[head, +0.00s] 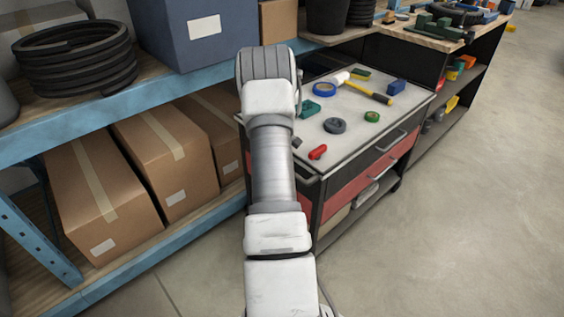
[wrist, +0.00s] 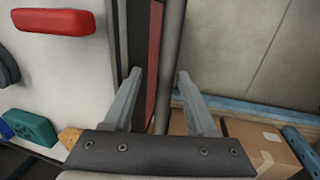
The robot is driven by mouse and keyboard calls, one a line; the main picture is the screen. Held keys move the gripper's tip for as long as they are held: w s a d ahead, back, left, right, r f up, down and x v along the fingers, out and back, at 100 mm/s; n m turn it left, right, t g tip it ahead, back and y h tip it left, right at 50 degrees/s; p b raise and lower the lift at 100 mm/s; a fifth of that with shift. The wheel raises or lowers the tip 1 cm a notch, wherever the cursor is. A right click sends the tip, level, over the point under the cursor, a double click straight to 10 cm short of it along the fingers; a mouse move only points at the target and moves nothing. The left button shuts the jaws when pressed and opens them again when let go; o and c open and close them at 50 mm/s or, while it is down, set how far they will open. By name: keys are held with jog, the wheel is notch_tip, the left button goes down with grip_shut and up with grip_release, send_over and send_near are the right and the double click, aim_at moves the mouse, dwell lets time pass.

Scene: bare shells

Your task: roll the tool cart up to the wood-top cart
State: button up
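The tool cart (head: 348,142), with a pale top, dark frame and red drawers, stands right of my arm. The wood-top cart (head: 436,37), with a wooden top and dark open shelves, is beyond it at the upper right. My arm hides part of the tool cart's left side, and my gripper is hidden in the head view. In the wrist view my gripper (wrist: 163,84) is open. A dark grey bar (wrist: 172,35) along the tool cart's edge runs between its fingers, close to the right fingertip. I cannot tell whether they touch.
Blue shelving (head: 90,128) with cardboard boxes (head: 165,150), a black coil (head: 75,58) and a blue-grey bin (head: 190,35) stands close on the left. A hammer (head: 374,92), tape rolls and small tools lie on the tool cart. Open concrete floor (head: 480,190) lies to the right.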

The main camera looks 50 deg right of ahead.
jog(key=shift+a, duration=0.1)
jog(key=p+v, duration=0.3)
jog(key=v, duration=1.4)
jog(key=shift+r, duration=0.25)
